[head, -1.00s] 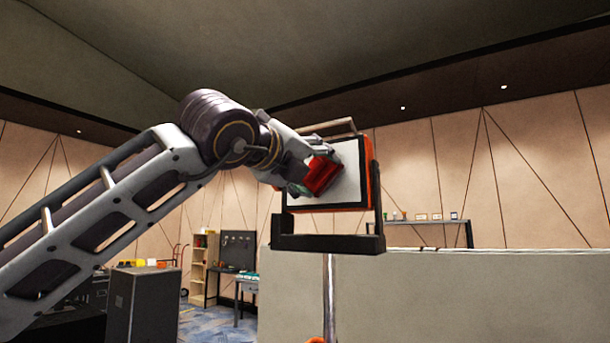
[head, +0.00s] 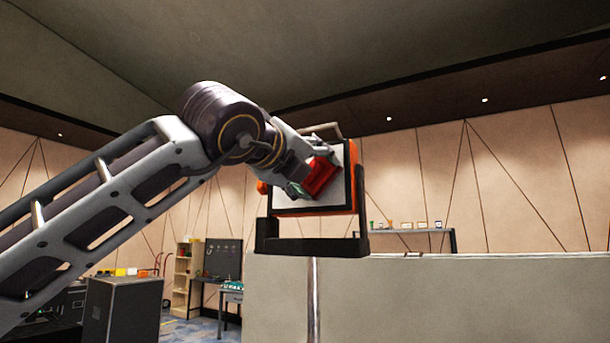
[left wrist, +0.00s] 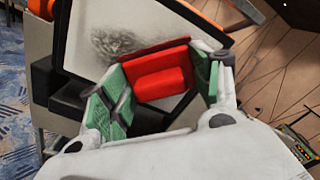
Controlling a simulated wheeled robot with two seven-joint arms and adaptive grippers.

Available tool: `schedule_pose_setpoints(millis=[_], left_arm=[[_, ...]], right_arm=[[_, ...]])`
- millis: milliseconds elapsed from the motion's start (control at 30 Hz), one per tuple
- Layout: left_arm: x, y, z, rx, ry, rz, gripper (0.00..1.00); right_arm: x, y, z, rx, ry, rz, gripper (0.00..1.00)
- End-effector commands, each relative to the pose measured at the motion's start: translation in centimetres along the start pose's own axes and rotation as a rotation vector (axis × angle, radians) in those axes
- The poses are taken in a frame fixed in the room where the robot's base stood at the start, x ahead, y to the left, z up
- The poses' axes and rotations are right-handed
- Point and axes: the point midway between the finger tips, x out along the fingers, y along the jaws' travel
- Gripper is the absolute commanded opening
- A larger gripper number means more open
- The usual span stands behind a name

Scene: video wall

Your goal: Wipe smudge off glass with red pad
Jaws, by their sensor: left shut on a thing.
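The glass (head: 340,194) is the pale front of an orange and black lamp-like unit. It also shows in the left wrist view (left wrist: 165,22), with a dark speckled smudge (left wrist: 115,43) on it. My left gripper (head: 309,182) is in front of the glass, shut on the red pad (head: 321,178). In the left wrist view the pad (left wrist: 158,84) sits between the green fingertips, with its face toward the glass beside and below the smudge. I cannot tell whether pad and glass touch. The smudge is hidden or too faint in the head view. My right gripper is out of view.
A black bracket (head: 312,246) carries the unit, with a pale pole (head: 313,300) below it. A long grey wall or partition (head: 470,300) stands at the right. A dark case (head: 122,310) and a small table (head: 232,290) are at the lower left.

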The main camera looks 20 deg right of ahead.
Motion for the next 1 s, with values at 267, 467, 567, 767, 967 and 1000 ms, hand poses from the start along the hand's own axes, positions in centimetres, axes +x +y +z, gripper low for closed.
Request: schedule_pose_setpoints(millis=[267, 467, 567, 767, 967, 1000], left_arm=[[0.0, -1.1, -1.3, 0.002, 0.001, -0.001, 0.45], [0.0, -1.7, -1.9, 0.001, 0.001, -0.001, 0.45], [0.0, -1.8, -1.9, 0.001, 0.001, -0.001, 0.45], [0.0, -1.8, -1.9, 0.001, 0.001, 0.000, 0.45], [0.0, -1.7, -1.9, 0.001, 0.000, 0.000, 0.45], [0.0, -1.7, -1.9, 0.001, 0.000, 0.000, 0.45]], right_arm=[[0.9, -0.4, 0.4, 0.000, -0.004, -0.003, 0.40], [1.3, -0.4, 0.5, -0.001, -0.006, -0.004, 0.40], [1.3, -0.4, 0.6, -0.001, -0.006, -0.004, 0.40], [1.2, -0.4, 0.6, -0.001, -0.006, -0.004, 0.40], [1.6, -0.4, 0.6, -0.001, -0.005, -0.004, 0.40], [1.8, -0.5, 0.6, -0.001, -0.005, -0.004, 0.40]])
